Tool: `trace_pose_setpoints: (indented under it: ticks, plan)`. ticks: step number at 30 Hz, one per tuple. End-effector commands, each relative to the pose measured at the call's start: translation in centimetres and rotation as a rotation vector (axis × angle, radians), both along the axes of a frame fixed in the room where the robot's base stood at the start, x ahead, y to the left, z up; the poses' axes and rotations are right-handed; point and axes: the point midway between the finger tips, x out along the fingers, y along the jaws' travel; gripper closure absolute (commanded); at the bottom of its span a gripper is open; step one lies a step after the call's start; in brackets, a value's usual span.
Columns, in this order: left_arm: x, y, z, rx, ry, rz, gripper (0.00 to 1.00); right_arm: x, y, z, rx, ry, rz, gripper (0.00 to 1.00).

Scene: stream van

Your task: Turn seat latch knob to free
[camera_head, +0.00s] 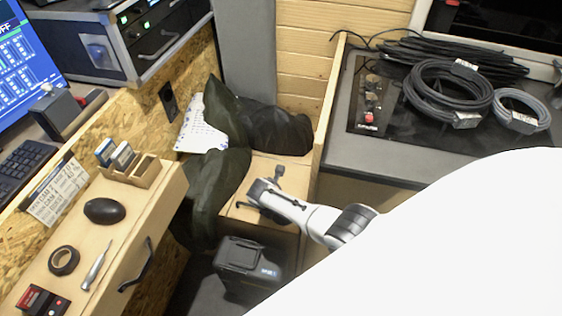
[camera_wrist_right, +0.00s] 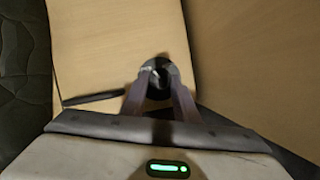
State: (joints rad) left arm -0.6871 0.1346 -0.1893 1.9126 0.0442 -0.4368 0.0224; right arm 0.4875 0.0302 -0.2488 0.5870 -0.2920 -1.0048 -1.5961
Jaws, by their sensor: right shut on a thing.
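The dark round latch knob (camera_wrist_right: 158,72) is on the pale wooden seat box top (camera_wrist_right: 100,40), with a small light mark on its face. In the right wrist view the two fingers of my right gripper (camera_wrist_right: 160,84) close on it from both sides. In the head view my right gripper (camera_head: 262,190) is over the wooden seat box top (camera_head: 232,207), and it largely hides the knob. A thin dark bar (camera_wrist_right: 94,98) lies on the wood left of the fingers in the wrist view. My left gripper is not in view.
A dark green cloth or bag (camera_head: 222,180) lies left of the seat box, with a black bag (camera_head: 275,130) behind. A black case (camera_head: 245,262) stands in front. A wooden drawer (camera_head: 90,235) with tools is at left. Cable coils (camera_head: 448,93) lie on the right counter.

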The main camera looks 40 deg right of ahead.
Motion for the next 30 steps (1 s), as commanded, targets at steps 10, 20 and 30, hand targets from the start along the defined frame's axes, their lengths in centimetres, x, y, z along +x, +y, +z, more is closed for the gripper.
trace_pose_setpoints:
  ticks: [10,20,30]
  plan:
    - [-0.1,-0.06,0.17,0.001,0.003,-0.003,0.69,-0.3,-0.17,-0.06,0.0,0.001,0.226,0.95]
    - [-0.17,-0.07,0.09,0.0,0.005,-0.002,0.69,-0.34,-0.17,-0.05,0.001,0.001,0.313,0.95]
    - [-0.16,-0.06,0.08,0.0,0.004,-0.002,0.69,-0.36,-0.16,-0.07,0.002,0.002,0.319,0.95]
